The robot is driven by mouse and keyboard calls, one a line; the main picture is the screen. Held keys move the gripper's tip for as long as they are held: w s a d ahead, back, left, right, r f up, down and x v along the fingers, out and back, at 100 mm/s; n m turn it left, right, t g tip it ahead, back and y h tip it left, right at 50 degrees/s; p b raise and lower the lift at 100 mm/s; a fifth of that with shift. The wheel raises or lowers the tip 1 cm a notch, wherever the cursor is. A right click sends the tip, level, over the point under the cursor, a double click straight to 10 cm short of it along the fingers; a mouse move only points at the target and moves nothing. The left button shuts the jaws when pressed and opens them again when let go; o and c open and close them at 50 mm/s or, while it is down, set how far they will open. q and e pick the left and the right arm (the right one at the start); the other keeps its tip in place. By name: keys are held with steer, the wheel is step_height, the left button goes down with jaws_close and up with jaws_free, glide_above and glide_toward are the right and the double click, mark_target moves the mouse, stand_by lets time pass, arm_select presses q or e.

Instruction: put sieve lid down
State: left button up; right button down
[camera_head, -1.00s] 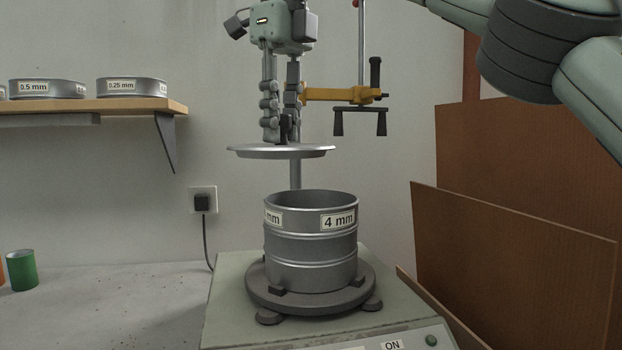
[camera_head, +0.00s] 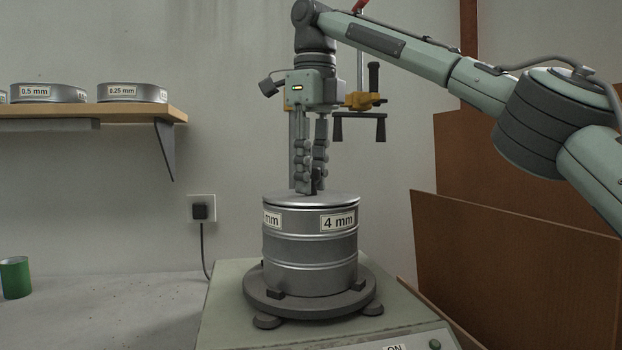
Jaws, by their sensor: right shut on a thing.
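The sieve lid (camera_head: 283,201) is a flat grey metal disc. It lies level on top of the 4 mm sieve stack (camera_head: 310,253) and covers its opening. The stack stands upright on the round plate (camera_head: 262,297) of the shaker. My right gripper (camera_head: 312,188) points straight down from above and is shut on the lid's dark knob at the centre. Most of the knob is hidden between the fingers. My left gripper is not in view.
A yellow clamp (camera_head: 364,101) on an upright rod stands just behind my right gripper. A wooden shelf (camera_head: 150,112) with sieves is at the left. Brown boards (camera_head: 510,260) lean at the right. A green cup (camera_head: 15,278) stands at far left.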

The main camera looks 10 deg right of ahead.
steer(key=shift+f, duration=0.15)
steer(key=c, duration=1.3)
jaws_free()
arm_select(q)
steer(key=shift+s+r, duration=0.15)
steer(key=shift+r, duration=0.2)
arm_select(e)
steer(key=r+p, duration=0.1)
steer(key=r, duration=0.1)
steer(key=r+p, duration=0.2)
steer(key=r, duration=0.1)
steer(key=r+p, duration=0.2)
steer(key=shift+s+r, duration=0.25)
steer(key=shift+r, duration=0.2)
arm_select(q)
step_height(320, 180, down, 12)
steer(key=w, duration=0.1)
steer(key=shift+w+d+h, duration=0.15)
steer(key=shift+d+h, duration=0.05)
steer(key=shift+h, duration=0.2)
